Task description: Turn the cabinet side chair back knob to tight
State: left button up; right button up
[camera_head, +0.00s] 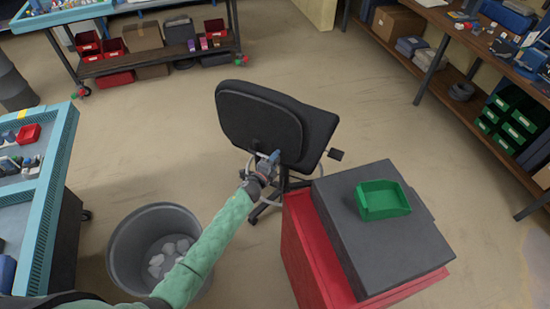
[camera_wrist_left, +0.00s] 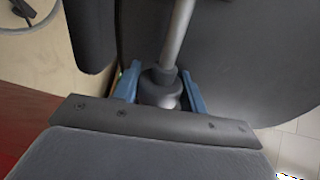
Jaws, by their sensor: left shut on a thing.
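The black chair (camera_head: 255,115) stands beside the red cabinet (camera_head: 298,250), with its back towards me. My left gripper (camera_head: 272,159) reaches to the lower part of the chair back, left of the cabinet. In the left wrist view, its blue fingers (camera_wrist_left: 161,92) are shut on the dark round chair back knob (camera_wrist_left: 160,86), one on each side. A metal rod (camera_wrist_left: 178,35) runs up from the knob, in front of the dark chair. In the head view the knob is hidden by the gripper. My right gripper is not in view.
A grey bin (camera_head: 120,250) with crumpled white pieces stands at the lower left. A green tray (camera_head: 383,200) sits on the cabinet's dark top (camera_head: 350,245). A blue-edged bench (camera_head: 58,175) is at the left, shelving (camera_head: 440,65) at the right. Floor behind the chair is clear.

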pick_arm(q)
jog(key=shift+a+g+y, duration=0.1)
jog(key=shift+g+y, duration=0.2)
jog(key=shift+g, duration=0.5)
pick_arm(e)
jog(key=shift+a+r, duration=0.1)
pick_arm(q)
jog(key=shift+f+g+y, duration=0.1)
jog(key=shift+g+y, duration=0.3)
jog(key=shift+g, duration=0.4)
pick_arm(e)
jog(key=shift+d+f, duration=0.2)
pick_arm(q)
jog(key=o, duration=1)
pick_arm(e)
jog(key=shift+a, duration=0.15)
pick_arm(q)
jog(key=shift+s+a+b, duration=0.2)
jog(key=shift+s+b, duration=0.25)
jog(key=shift+b, duration=0.1)
jog(key=shift+b+v, duration=1.3)
jog(key=shift+v, duration=2.1)
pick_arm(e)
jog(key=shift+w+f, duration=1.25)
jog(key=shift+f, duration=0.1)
